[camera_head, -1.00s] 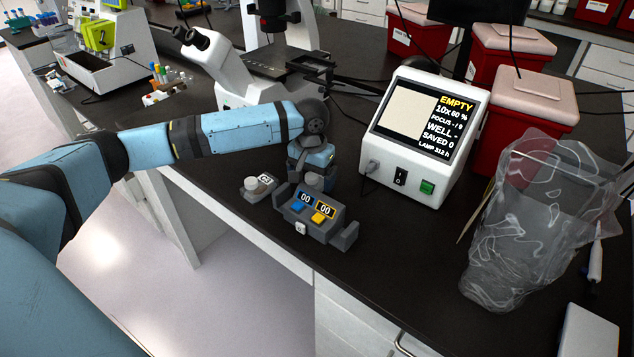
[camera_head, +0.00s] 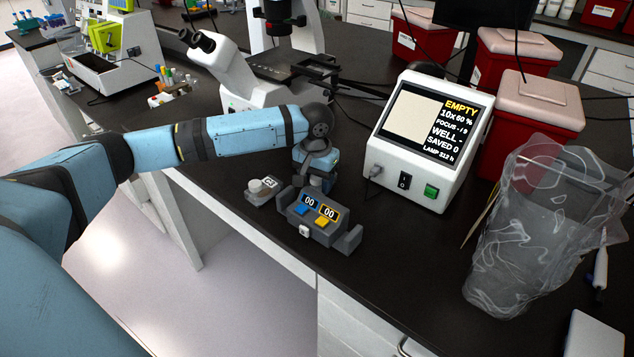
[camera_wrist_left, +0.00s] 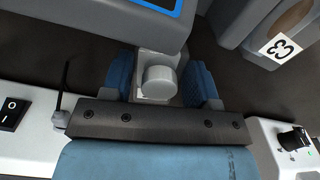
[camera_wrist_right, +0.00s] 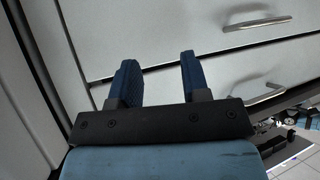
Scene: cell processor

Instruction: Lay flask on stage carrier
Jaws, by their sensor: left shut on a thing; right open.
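My left gripper (camera_wrist_left: 165,85) is shut on a flask (camera_wrist_left: 158,80), with one blue finger on each side of its pale round cap in the left wrist view. In the head view, the left hand (camera_head: 318,165) points down behind a grey counter box, which hides most of the held flask. The microscope stage (camera_head: 285,70), where the carrier would sit, is a dark platform behind and left of the hand; I cannot make out the carrier's details. My right gripper (camera_wrist_right: 155,80) is open and empty in front of drawer fronts.
Another flask labelled C3 (camera_head: 262,188) lies left of the counter box (camera_head: 320,218). The white screen unit (camera_head: 425,140) stands right of the left hand. A clear bag (camera_head: 530,230) stands far right. Dark bench is bare between the microscope (camera_head: 230,75) and the flasks.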

